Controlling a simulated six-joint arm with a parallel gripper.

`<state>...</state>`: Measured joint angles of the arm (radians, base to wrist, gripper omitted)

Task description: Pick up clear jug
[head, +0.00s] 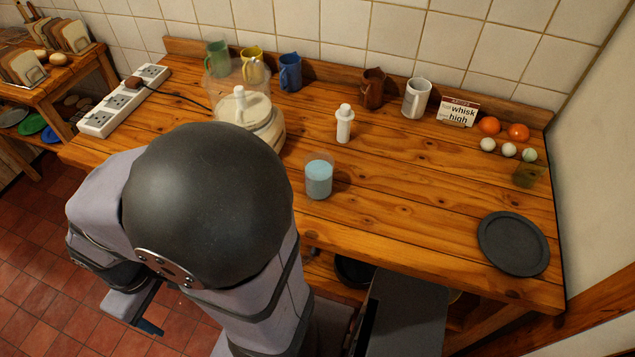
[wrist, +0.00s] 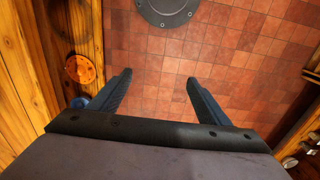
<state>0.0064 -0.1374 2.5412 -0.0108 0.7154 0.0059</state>
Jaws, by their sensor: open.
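A clear tumbler with pale blue contents (head: 319,178) stands upright near the front middle. My gripper (wrist: 158,76) is open and empty in the wrist view, over the tiled floor. In the head view its blue finger (head: 150,327) shows low at the left, in front of the worktop and apart from the vessel.
Several mugs line the back wall, including a blue one (head: 290,72) and a white one (head: 416,98). A white bottle (head: 344,123) stands mid-worktop. A white socket strip (head: 124,101) lies at left, a dark plate (head: 513,244) at right. The front right centre is bare.

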